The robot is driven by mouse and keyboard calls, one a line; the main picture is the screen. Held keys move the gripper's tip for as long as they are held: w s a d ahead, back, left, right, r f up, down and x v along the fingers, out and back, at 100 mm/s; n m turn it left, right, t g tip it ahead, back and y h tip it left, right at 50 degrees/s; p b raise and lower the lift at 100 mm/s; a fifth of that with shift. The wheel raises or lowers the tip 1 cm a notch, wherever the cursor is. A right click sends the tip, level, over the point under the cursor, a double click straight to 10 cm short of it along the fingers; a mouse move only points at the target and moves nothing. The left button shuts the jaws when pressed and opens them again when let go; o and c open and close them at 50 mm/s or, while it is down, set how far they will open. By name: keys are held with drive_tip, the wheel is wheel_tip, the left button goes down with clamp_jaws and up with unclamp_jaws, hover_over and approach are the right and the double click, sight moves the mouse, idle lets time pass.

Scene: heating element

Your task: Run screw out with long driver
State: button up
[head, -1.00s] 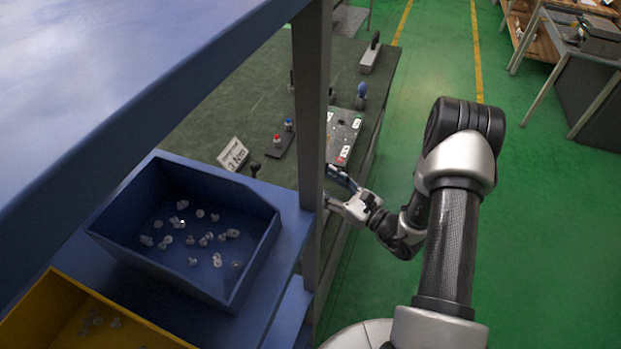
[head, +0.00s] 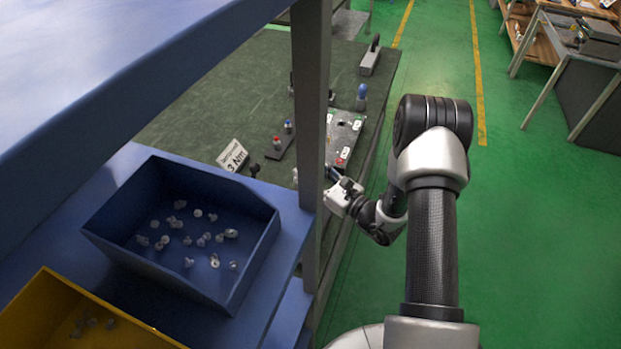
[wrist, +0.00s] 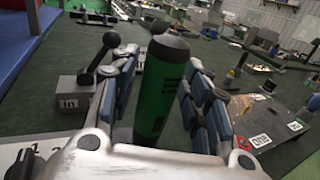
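A thick green handle with a black cap, which I take as the long driver (wrist: 160,85), stands nearly upright between my gripper's (wrist: 162,100) two blue-padded fingers in the wrist view. The pads lie close along both sides of the handle, and the gripper looks shut on it. The driver's lower end is hidden behind my gripper's body. In the head view my gripper (head: 334,182) is at the bench's right edge, partly behind the grey post. A plate with white and red labels (head: 343,138) lies just beyond it; it also shows in the wrist view (wrist: 268,128). No single screw can be made out on it.
The grey post (head: 311,110) and blue shelf (head: 140,300) stand left of my arm. A blue bin (head: 250,250) of loose screws and a yellow bin (head: 50,300) sit there. A 3 Nm sign (head: 232,156) and red-topped tool (head: 277,142) stand on the bench.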

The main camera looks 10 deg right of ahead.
clamp_jaws()
idle(0.3)
drive_tip(key=shift+r, duration=0.1)
